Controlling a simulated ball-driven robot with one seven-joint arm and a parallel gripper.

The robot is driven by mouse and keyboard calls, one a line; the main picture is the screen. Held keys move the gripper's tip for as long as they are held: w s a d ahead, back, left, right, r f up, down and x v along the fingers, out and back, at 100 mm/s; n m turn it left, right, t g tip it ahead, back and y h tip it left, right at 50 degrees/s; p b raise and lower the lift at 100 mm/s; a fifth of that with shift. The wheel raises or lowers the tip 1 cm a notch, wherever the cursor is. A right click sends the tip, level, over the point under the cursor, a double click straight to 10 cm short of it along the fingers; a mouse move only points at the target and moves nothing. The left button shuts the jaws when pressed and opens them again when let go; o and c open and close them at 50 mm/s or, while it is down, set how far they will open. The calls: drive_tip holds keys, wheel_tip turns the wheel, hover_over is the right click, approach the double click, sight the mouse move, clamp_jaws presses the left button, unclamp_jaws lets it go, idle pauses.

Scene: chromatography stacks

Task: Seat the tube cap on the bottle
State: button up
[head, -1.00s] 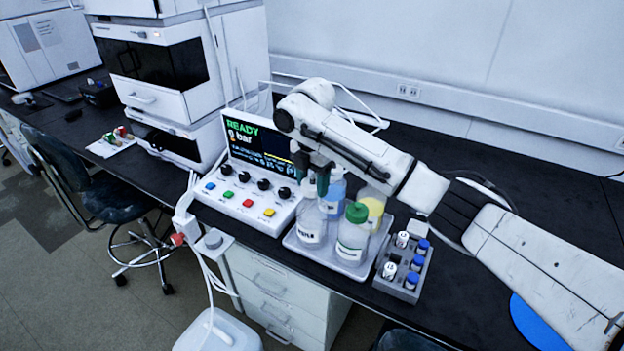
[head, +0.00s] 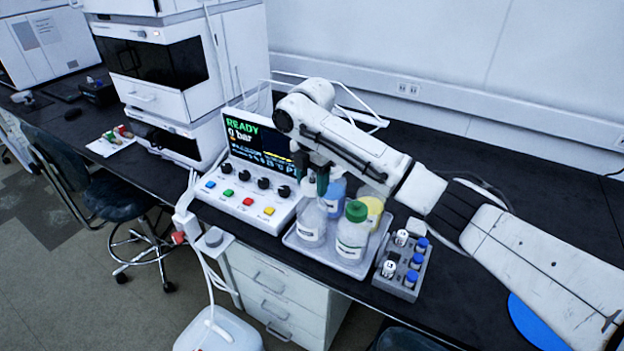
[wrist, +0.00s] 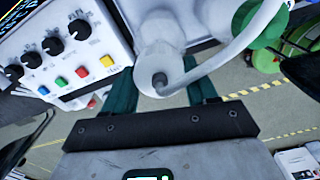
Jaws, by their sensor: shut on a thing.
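My gripper (head: 314,178) is over the clear bottle (head: 311,224) at the left of the tray (head: 349,268). In the wrist view, its green fingers (wrist: 160,92) are shut on the white tube cap (wrist: 157,57), one on each side. A pale tube curves from the cap's grey fitting toward the upper right. The cap is at the mouth of the clear bottle. I cannot tell whether it rests on the neck or is just above it. The fingers and arm hide much of the cap in the head view.
A green-capped bottle (head: 352,236), a blue bottle (head: 334,198) and a yellow bottle (head: 373,208) crowd the tray. A grey vial rack (head: 402,266) stands to the right. The control panel (head: 243,199) with knobs and buttons is close on the left.

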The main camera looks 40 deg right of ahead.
drive_tip(key=shift+f, duration=0.15)
drive_tip(key=shift+f+b, duration=0.35)
drive_tip(key=shift+f, duration=0.45)
drive_tip(key=shift+f, duration=0.2)
drive_tip(key=shift+f, duration=0.2)
drive_tip(key=o, duration=1.4)
